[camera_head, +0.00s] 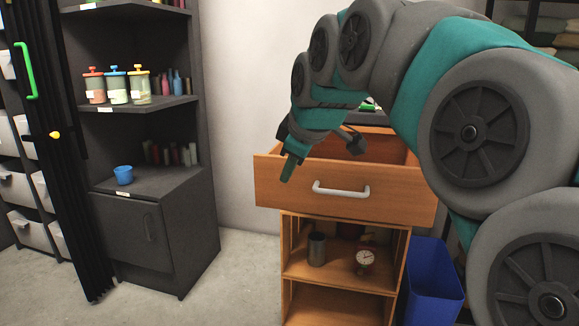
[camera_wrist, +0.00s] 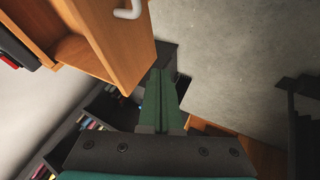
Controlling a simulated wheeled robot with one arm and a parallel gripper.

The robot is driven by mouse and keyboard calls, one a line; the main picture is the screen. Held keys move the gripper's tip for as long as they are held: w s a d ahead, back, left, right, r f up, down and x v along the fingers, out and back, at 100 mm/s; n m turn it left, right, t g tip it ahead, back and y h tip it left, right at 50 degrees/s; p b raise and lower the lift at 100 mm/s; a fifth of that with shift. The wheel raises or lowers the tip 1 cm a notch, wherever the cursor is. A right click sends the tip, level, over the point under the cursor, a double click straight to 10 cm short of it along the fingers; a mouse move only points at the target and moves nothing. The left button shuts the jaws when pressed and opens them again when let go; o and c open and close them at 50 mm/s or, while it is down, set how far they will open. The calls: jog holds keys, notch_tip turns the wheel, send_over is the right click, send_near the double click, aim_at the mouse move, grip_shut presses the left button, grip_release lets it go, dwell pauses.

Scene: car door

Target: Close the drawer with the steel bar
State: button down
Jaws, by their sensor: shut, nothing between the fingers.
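The wooden drawer (camera_head: 290,185) is pulled out of its cabinet, with its inside showing behind the front panel. A pale steel bar handle (camera_head: 341,189) is fixed across the middle of the front. In the wrist view the drawer front (camera_wrist: 128,48) stands left of the fingers, with the bar handle (camera_wrist: 128,11) at the top edge. My gripper (camera_head: 286,176) is shut and empty, pointing down at the left end of the drawer front. In the wrist view the gripper (camera_wrist: 160,75) has its fingers together near the panel's lower corner. I cannot tell whether they touch it.
A blue bin (camera_head: 433,283) stands on the right. A dark shelf unit (camera_head: 165,215) with jars and a blue mug (camera_head: 123,175) stands left. Floor between is clear.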

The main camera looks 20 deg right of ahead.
jog(key=shift+w+d+f+p, duration=0.1)
jog(key=shift+w+d+f, duration=0.2)
jog(key=shift+w+f, duration=0.8)
jog(key=shift+w+d+f+p, duration=0.15)
jog(key=shift+w+d+f, duration=0.15)
jog(key=shift+w+f, duration=0.85)
jog(key=shift+w+d+f+p, duration=0.1)
jog(key=shift+w+d+f, duration=0.35)
jog(key=shift+w, duration=1.1)
jog(key=shift+w+a+f, duration=0.1)
jog(key=shift+f, duration=0.05)
